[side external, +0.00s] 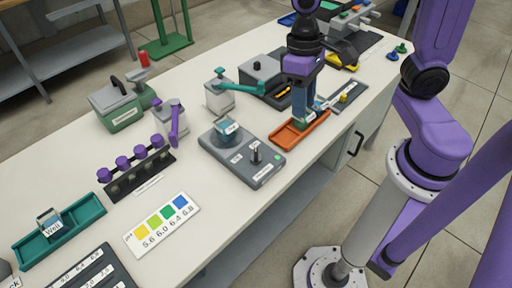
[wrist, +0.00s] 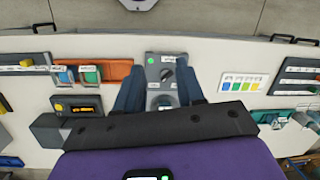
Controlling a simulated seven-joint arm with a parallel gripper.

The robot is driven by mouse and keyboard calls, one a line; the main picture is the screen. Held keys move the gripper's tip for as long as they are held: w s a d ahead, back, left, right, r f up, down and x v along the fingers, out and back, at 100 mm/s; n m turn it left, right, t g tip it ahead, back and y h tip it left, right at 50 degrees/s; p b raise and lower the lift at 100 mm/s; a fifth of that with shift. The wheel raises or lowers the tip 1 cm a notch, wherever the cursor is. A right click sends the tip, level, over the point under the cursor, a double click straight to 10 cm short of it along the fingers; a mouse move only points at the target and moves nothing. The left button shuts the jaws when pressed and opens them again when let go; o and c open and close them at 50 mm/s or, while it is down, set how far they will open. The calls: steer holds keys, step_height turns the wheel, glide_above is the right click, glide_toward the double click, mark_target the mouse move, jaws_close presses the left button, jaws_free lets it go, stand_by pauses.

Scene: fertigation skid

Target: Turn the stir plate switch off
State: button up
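The stir plate (side external: 236,160) is a grey box on the white bench, with a labelled beaker (side external: 227,129) on its far left part. Its dark switch knob (side external: 256,153) stands on the near right part, with a green light beside it. In the wrist view the stir plate (wrist: 152,58) shows between my fingers, with the knob (wrist: 167,75) and a lit green dot; the beaker is partly hidden by my gripper. My gripper (side external: 307,106) is open and empty, fingers pointing down. In the side view it overlaps the orange tray. Its fingers (wrist: 160,80) look clear of the knob.
The orange tray (side external: 286,138) with small containers lies right of the stir plate. A teal-armed dispenser (side external: 219,93) stands behind it. A colour chart (side external: 161,225), purple-topped rack (side external: 138,177) and teal tray (side external: 60,241) lie left. Bare bench lies in front of the plate.

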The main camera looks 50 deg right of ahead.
steer(key=w+f+m+g+y, duration=0.1)
steer(key=w+f+m, duration=0.1)
steer(key=w+m, duration=0.5)
steer(key=m+y, duration=0.2)
steer(key=m, duration=0.3)
glide_toward(256, 154)
steer(key=x, duration=0.8)
steer(key=shift+f, duration=0.1)
jaws_close()
